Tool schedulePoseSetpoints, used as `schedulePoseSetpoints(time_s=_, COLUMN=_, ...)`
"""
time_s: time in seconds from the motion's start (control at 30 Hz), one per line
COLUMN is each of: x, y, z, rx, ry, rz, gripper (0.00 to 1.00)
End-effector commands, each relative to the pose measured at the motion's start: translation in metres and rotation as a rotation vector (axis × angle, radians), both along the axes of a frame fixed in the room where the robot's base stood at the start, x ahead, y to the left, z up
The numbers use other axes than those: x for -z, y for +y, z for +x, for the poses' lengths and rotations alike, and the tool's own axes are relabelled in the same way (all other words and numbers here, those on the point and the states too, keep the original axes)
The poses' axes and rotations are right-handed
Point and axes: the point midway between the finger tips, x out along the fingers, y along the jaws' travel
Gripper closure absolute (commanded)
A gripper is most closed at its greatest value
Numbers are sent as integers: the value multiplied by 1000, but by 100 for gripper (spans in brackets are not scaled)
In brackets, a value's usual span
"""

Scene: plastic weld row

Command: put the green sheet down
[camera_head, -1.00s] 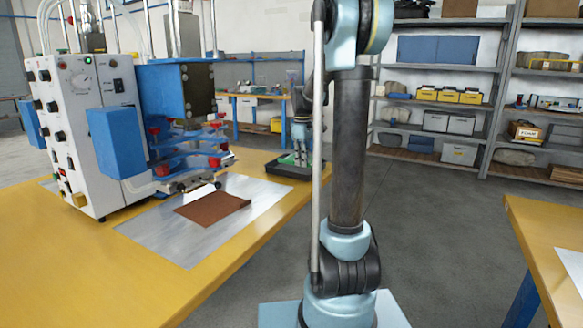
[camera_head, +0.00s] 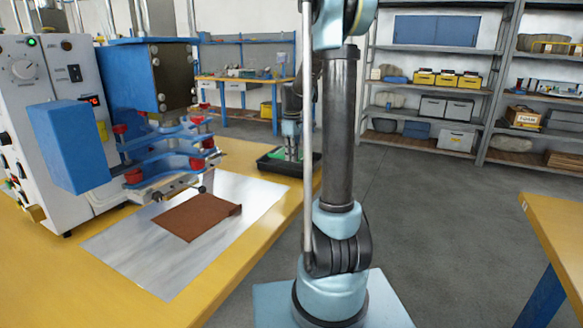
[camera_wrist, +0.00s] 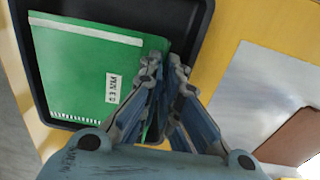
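The green sheet (camera_wrist: 85,75) is flat, with a pale stripe and a small white label. In the wrist view it is within the outline of a black tray (camera_wrist: 45,140); I cannot tell whether it rests fully on the tray floor. My gripper (camera_wrist: 165,68) points down at the sheet's right edge, fingertips close together with that edge between them. In the head view my gripper (camera_head: 291,148) is over the tray (camera_head: 302,170) at the table's far right end, and only a little of the green sheet (camera_head: 277,154) shows.
A brown sheet (camera_head: 195,217) lies on a metal plate (camera_head: 130,255) on the yellow table. The welding machine (camera_head: 35,95), with blue and red clamps (camera_head: 165,155), stands to its left. Another yellow table (camera_head: 562,225) is at right. Shelves stand behind open grey floor.

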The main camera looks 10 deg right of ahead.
Motion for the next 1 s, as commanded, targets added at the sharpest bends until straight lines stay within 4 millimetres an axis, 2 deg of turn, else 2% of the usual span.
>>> schedulePoseSetpoints(time_s=0.17, x=13, y=0, z=0, rx=0, ry=0, rz=0, gripper=100)
schedulePoseSetpoints(time_s=0.43, x=44, y=-1, z=0, rx=1, ry=0, rz=0, gripper=100)
schedulePoseSetpoints(time_s=0.83, x=49, y=-2, z=0, rx=3, ry=0, rz=0, gripper=100)
schedulePoseSetpoints(time_s=0.87, x=49, y=-2, z=0, rx=3, ry=0, rz=0, gripper=90)
schedulePoseSetpoints(time_s=0.9, x=49, y=-2, z=0, rx=3, ry=0, rz=0, gripper=87)
schedulePoseSetpoints(time_s=1.0, x=49, y=-2, z=0, rx=3, ry=0, rz=0, gripper=87)
